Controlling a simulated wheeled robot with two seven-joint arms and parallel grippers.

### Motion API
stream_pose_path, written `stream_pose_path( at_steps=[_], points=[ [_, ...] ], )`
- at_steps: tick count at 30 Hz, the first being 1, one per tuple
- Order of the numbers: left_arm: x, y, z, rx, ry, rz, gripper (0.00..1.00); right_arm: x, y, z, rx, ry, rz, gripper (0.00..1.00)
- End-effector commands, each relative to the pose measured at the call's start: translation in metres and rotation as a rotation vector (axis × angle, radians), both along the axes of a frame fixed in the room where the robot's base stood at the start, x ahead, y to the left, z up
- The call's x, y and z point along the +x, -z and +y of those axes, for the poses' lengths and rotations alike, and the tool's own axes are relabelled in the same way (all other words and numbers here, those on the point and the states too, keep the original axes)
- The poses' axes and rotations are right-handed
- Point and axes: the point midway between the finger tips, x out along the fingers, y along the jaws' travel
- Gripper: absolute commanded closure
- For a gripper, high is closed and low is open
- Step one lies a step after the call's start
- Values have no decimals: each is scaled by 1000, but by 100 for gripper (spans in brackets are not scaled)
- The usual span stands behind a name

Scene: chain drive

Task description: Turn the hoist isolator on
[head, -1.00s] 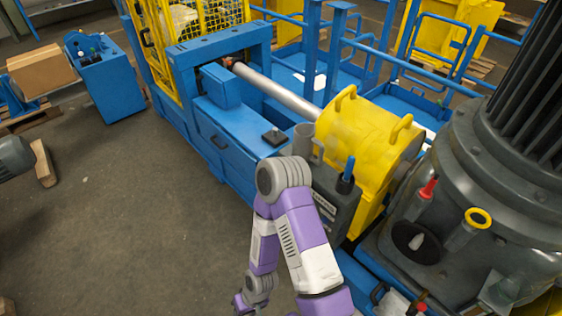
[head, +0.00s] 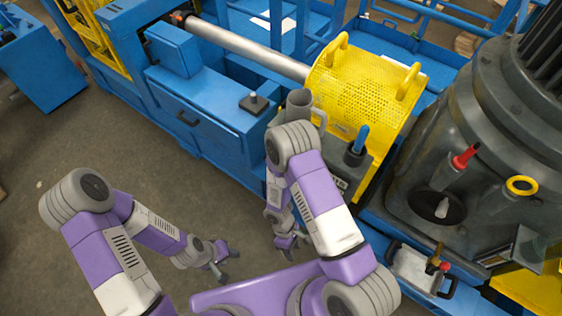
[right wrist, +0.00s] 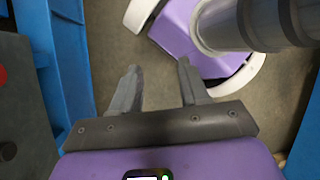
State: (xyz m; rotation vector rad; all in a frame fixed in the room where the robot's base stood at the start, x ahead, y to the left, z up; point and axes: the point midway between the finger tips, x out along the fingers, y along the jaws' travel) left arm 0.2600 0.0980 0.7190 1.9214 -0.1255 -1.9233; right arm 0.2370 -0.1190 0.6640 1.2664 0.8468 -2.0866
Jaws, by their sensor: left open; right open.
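I cannot tell by label which control is the hoist isolator. In the head view a red-handled lever (head: 464,158) and a yellow ring handle (head: 521,186) stand on the big grey machine (head: 440,125). A blue-handled lever (head: 360,140) stands on a dark box beside the yellow guard. My left gripper (head: 222,266) is open and empty, low over the floor. My right gripper (head: 288,246) is open beside the machine's base; its empty jaws (right wrist: 158,68) show in the right wrist view.
The blue cabinet (head: 210,115) and a grey fixture with small red and brass knobs (head: 420,268) border my workspace. Floor at left (head: 50,150) is clear. A blue edge (right wrist: 68,70) is close to my right gripper.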

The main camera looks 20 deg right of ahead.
Motion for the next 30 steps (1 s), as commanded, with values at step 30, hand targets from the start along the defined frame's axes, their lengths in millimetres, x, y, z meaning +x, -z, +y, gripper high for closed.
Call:
stream_pose_path(
  at_steps=[30],
  points=[
    [1,62,0,-1,1,-2,57,297,-102,-23,-1312,-1342,-178,55]
  ],
)
